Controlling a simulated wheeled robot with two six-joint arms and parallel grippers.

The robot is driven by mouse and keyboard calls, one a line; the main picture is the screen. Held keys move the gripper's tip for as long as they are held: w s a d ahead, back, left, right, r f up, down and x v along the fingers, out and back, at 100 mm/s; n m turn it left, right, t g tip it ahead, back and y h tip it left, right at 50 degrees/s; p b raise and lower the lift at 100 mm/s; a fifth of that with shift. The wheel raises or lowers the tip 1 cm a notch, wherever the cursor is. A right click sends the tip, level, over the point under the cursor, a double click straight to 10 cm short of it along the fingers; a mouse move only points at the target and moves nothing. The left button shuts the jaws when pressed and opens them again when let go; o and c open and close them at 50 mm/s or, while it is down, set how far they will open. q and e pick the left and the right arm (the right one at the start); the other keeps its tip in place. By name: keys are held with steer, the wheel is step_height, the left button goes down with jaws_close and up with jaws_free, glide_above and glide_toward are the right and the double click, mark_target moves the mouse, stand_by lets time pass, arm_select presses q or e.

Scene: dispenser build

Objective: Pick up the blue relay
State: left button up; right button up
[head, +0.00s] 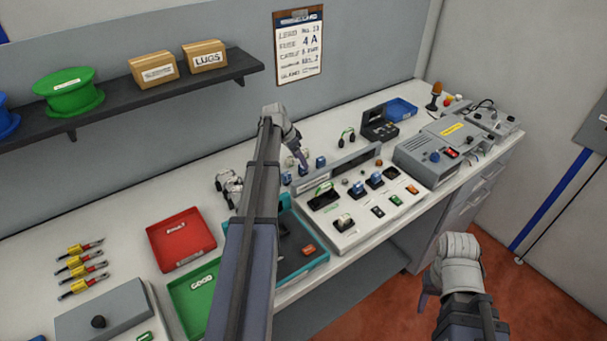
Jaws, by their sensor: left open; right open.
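Small blue blocks that look like relays stand in a short row on the bench behind the grey panel; one (320,161) is at the right, one (303,170) in the middle and one (287,178) at the left. My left gripper (302,161) is open and points down just above the middle block. I cannot tell whether it touches the block. Blue parts (375,179) also sit on the light panel (345,237) in front. My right gripper (424,294) is open and empty, low in front of the bench, partly hidden by its own wrist.
A teal tray (318,262), a red tray (181,240) and a green tray (190,296) lie to the left. The panel's raised back edge (340,168) stands close to the blocks. A grey machine (430,150) is at the right. A shelf (130,100) hangs on the wall.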

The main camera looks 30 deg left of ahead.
mark_target(301, 166)
arm_select(q)
steer(key=shift+f, duration=0.15)
steer(key=b+x, duration=0.4)
steer(key=shift+s+a+f, duration=0.1)
steer(key=shift+s+f, duration=0.15)
steer(key=shift+w+f+b, duration=0.25)
steer(key=shift+f+b, duration=0.15)
steer(key=shift+b, duration=0.1)
steer(key=shift+r, duration=0.1)
steer(key=shift+c, duration=0.3)
jaws_close()
